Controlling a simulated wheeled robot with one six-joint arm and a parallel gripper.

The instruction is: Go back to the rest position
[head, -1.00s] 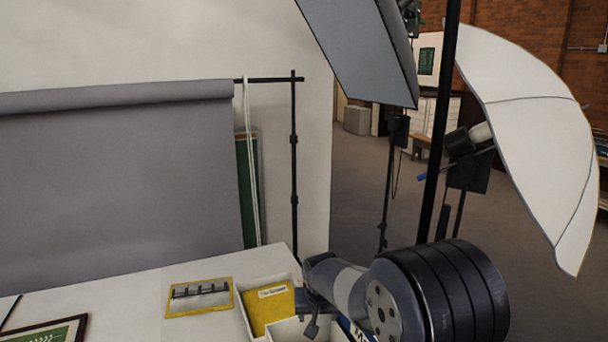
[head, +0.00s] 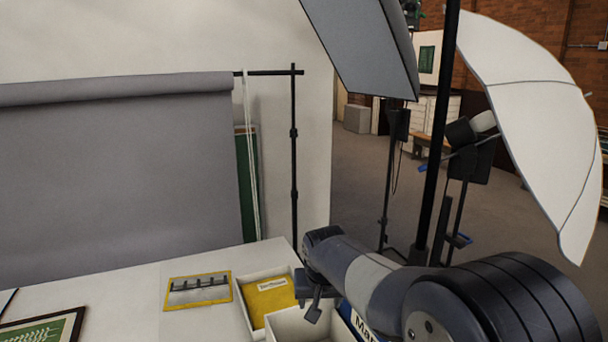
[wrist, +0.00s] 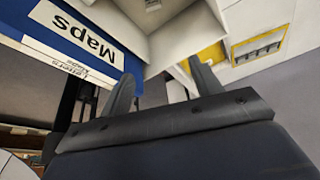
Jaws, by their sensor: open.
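My gripper (wrist: 165,85) is open in the wrist view, with its two dark fingers apart and nothing between them. In the head view my arm reaches in from the lower right, and a dark part of its end hangs over the white boxes. An open white box (head: 248,308) with a yellow folder (head: 270,299) in it stands on the table, and another open white box (head: 300,325) stands beside it. A blue box labelled "Maps" (head: 362,325) is partly hidden behind my arm; its label also shows in the wrist view (wrist: 82,38).
A yellow-bordered photo (head: 198,290) and a framed green picture (head: 45,330) lie on the white table (head: 125,302). Light stands (head: 436,140), a softbox (head: 365,50) and a white umbrella (head: 540,120) stand at the right. A grey backdrop (head: 115,180) hangs behind the table.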

